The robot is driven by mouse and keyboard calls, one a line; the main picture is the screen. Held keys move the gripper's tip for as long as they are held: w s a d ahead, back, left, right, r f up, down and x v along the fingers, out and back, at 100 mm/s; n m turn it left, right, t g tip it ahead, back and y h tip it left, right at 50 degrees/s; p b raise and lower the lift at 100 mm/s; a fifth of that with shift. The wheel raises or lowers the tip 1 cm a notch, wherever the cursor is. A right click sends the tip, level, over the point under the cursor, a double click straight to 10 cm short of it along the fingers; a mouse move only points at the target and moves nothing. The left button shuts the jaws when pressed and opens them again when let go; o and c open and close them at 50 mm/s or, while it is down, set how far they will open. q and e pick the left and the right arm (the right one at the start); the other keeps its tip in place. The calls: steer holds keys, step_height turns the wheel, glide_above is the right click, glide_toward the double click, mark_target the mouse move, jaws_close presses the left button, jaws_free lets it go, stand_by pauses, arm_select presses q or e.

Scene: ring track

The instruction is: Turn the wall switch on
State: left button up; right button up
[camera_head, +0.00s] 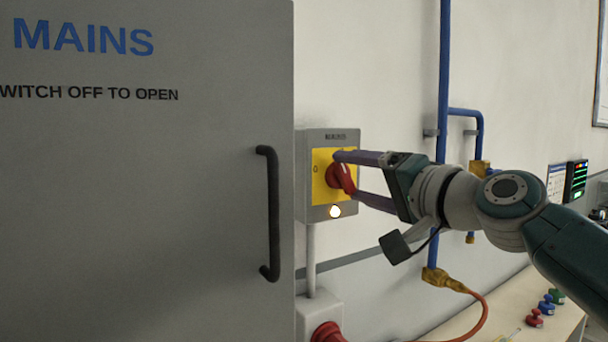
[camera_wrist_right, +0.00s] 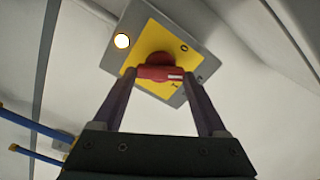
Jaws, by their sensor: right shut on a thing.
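The wall switch is a grey box (camera_head: 343,138) with a yellow plate (camera_head: 320,190) and a red rotary knob (camera_head: 334,177). A round lamp (camera_head: 335,211) at its lower edge is lit. My right gripper (camera_head: 346,174) comes from the right with its two purple fingers on either side of the knob, shut on it. In the right wrist view the red knob (camera_wrist_right: 160,73) sits between the fingertips, its bar crossing from one to the other. The yellow plate (camera_wrist_right: 152,40) and lit lamp (camera_wrist_right: 122,41) show behind it. My left gripper is not in view.
A large grey MAINS cabinet door (camera_head: 140,200) with a black handle (camera_head: 272,215) stands just left of the switch. Blue pipes (camera_head: 442,80) run on the wall to the right. A red socket plug (camera_head: 327,332) is below. A bench (camera_head: 485,318) with small coloured items is at lower right.

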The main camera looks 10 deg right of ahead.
steer(key=m+p, duration=0.1)
steer(key=m, duration=0.4)
steer(key=shift+m, duration=0.4)
steer(key=shift+f, duration=0.1)
stand_by(0.3)
steer(key=o, duration=1.3)
steer(key=v, duration=1)
